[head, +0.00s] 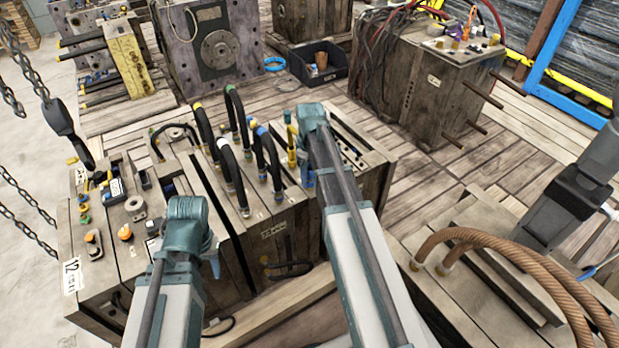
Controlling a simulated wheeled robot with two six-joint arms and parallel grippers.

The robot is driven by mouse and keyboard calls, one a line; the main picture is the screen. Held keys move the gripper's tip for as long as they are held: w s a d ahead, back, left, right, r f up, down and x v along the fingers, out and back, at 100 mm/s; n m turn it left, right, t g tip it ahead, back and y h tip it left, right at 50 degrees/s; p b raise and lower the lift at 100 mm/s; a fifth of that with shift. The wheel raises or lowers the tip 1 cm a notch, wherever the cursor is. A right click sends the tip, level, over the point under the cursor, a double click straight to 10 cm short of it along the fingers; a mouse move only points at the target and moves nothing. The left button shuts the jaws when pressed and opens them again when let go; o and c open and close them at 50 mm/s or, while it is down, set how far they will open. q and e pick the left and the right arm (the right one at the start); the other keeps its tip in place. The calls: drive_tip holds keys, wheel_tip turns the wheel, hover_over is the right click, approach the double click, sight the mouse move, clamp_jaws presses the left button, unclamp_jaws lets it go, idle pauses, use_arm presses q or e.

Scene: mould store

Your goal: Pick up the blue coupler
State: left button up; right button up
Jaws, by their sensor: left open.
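I cannot tell for certain which piece is the blue coupler. Small blue fittings show on the black hoses of the wooden-cased mould in front of me, one at a hose top (261,131). A dark blue piece (168,189) lies among small parts on the mould's left side. My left gripper (213,264) is at the front of this mould, left of centre, with its jaws open and mostly hidden by my teal wrist. I see nothing held in it. My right gripper (307,177) is by the hoses at the mould's right end, mostly hidden behind its wrist.
The mould (275,235) carries several upright looped hoses. Chains and a black hook (65,125) hang at left. Behind are a black bin (318,72), a blue ring (275,64) and another mould (425,95) with projecting rods. Brown hoses (480,238) arch at right. Plank floor is open between the moulds.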

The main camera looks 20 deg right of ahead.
clamp_jaws()
drive_tip(key=shift+r, duration=0.15)
wheel_tip(320, 180, up, 10)
drive_tip(key=p, duration=1)
